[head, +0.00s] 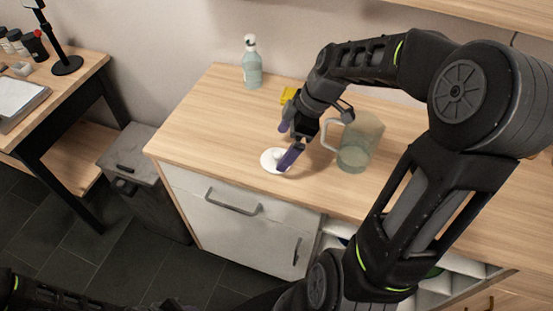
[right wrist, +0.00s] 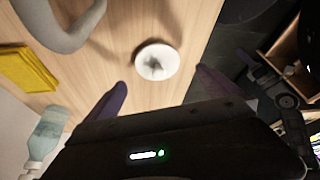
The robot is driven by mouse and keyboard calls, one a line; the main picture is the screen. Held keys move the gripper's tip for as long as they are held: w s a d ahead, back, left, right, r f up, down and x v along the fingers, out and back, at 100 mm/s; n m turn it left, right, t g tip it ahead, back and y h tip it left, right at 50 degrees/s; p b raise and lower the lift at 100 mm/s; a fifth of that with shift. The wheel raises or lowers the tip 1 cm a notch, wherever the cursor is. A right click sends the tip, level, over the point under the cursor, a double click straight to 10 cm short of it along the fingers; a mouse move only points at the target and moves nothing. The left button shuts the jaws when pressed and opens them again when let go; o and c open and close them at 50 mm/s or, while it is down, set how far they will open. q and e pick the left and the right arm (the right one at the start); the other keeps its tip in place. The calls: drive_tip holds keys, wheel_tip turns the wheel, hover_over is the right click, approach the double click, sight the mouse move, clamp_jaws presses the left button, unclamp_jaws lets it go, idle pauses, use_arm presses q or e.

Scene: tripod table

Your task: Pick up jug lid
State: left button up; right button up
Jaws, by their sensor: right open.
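The jug lid (head: 274,161) is a small white disc with a raised middle, lying on the wooden counter left of the jug. It also shows in the right wrist view (right wrist: 157,62), just beyond the fingertips. My right gripper (head: 288,142) is open and empty above the lid, its purple fingers spread; one finger covers the lid's right part in the head view. In the right wrist view the lid lies between the lines of the two fingers. The clear jug (head: 358,142) with a grey handle stands upright, right of the gripper. My left gripper is not in view.
A yellow sponge-like block (head: 288,95) and a soap bottle (head: 251,62) are at the counter's back. The counter (head: 205,128) is clear left of the lid. A grey bin (head: 145,172) and a desk (head: 84,72) stand further left.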

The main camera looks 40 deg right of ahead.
sight(278, 153)
drive_tip(key=p+x, duration=0.1)
drive_tip(key=x, duration=0.4)
drive_tip(key=shift+w+d+f, duration=0.1)
drive_tip(key=shift+f, duration=0.05)
drive_tip(key=shift+c, duration=0.3)
drive_tip(key=c, duration=1.5)
wheel_tip(278, 153, up, 10)
drive_tip(key=shift+f+b, duration=0.1)
drive_tip(key=shift+b, duration=0.3)
